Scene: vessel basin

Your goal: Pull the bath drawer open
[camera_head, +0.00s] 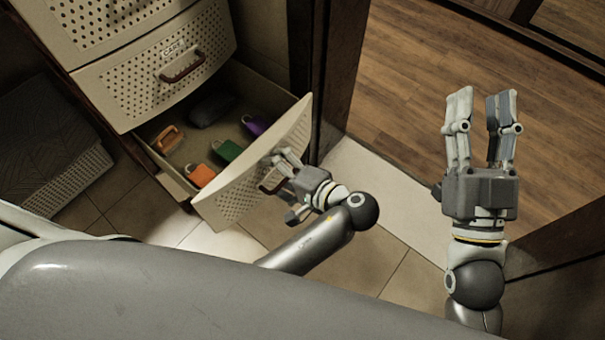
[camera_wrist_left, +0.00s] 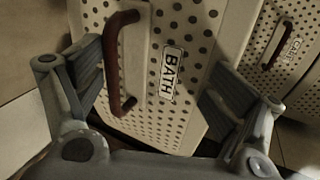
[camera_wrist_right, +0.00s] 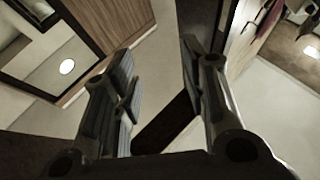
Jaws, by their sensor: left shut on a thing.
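The bath drawer (camera_head: 236,190) is the lowest in the cabinet and stands pulled well out, with its inside showing. Its perforated beige front bears a BATH label in the left wrist view (camera_wrist_left: 170,75). A reddish-brown handle (camera_wrist_left: 113,62) is on that front. My left gripper (camera_head: 273,173) is at the handle on the drawer front and is shut on it; its fingers partly hide the handle in the head view. My right gripper (camera_head: 481,97) is open and empty, raised over the floor at the right, away from the drawer.
The drawer holds an orange item (camera_head: 200,175), a green item (camera_head: 228,151), a purple item (camera_head: 254,126) and others. A closed drawer with a handle (camera_head: 181,66) is above. A dark door frame (camera_head: 340,70) stands beside the cabinet. A perforated basket (camera_head: 75,180) is at the left.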

